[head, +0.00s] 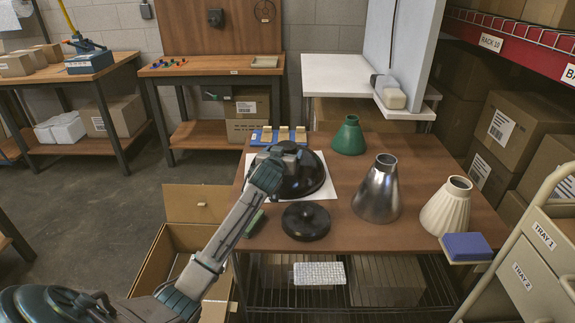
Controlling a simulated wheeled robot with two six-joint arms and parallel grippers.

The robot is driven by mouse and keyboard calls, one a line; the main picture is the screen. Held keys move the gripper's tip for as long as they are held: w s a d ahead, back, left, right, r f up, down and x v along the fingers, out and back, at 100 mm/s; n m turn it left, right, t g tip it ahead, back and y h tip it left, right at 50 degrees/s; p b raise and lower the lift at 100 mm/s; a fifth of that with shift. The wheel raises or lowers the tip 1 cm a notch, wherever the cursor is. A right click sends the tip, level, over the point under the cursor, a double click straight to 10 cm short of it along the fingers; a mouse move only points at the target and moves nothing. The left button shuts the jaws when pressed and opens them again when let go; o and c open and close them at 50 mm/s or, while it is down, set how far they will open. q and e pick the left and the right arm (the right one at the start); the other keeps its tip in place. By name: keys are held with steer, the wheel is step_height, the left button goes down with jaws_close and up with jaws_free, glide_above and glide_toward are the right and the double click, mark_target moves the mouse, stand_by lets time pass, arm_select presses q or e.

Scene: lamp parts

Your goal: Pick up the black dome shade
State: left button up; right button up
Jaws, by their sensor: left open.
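The black dome shade (311,178) lies on a white sheet (328,190) at the left of the wooden table, its glossy side showing. My left arm reaches in from the lower left. My left gripper (284,153) is open over the left upper part of the shade and hides some of it. I cannot tell whether the fingers touch the shade. My right gripper is not in view.
A round black disc (306,222) lies just in front of the shade. A green cone shade (349,138), a silver cone shade (379,192) and a ribbed cream shade (447,207) stand to the right. A blue rack (262,137) is behind. A blue block (466,246) sits at the right corner.

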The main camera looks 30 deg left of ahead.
mark_target(286, 148)
arm_select(q)
steer(key=shift+p+x, duration=0.3)
steer(key=shift+x, duration=2.45)
steer(key=shift+a, duration=0.1)
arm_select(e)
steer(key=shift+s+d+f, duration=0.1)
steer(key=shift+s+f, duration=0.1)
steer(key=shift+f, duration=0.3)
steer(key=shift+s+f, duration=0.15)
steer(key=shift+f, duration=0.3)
arm_select(q)
steer(key=shift+s, duration=0.1)
steer(key=shift+c, duration=0.5)
jaws_close()
